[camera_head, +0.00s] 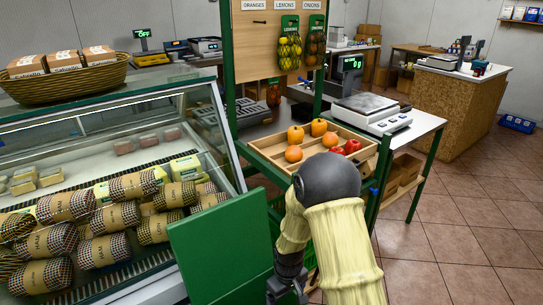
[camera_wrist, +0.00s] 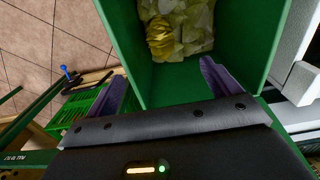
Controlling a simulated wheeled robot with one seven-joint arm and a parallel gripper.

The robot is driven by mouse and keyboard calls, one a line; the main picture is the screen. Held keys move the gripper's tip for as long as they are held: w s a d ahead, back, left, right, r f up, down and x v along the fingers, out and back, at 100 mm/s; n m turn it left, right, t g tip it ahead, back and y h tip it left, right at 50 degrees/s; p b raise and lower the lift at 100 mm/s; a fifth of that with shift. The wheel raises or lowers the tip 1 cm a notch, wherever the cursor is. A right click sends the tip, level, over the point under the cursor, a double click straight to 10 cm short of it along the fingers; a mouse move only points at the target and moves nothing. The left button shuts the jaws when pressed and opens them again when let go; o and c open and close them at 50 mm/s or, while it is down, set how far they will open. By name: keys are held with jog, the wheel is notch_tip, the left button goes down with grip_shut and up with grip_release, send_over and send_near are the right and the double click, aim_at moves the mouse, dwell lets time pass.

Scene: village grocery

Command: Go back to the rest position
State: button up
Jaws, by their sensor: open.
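My gripper (camera_wrist: 162,74) shows in the wrist view with its two dark fingers wide apart and nothing between them. It is at the near edge of a deep green bin (camera_wrist: 128,30). Inside the bin lie pale yellow, crumpled-looking pieces (camera_wrist: 193,25) and a brighter yellow, ribbed item (camera_wrist: 160,42); I cannot tell exactly what they are. In the head view my bent arm comes down at the lower middle, and its fingertips are not visible there.
A wooden tray (camera_head: 262,143) of orange and red produce and a scale (camera_head: 366,104) stand behind the arm. A glass meat counter (camera_head: 122,101) fills the left. A green panel (camera_head: 215,248) stands close by. The tiled floor (camera_head: 450,245) at right is clear.

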jog(key=s+d+r+m+t, duration=0.1)
jog(key=s+d+r+m, duration=0.2)
jog(key=s+d+r, duration=0.5)
jog(key=s+d+r+m+t, duration=0.15)
jog(key=s+r+m, duration=0.3)
jog(key=r, duration=0.65)
jog(key=w+p+v, duration=0.2)
jog(key=p+v, duration=0.8)
jog(key=w+r+p+v, duration=0.1)
jog(key=w+p+v, duration=0.1)
jog(key=p+v, duration=0.8)
jog(key=shift+w+a+n+p, duration=0.15)
jog(key=shift+w+n+p, duration=0.15)
jog(key=shift+n, duration=0.05)
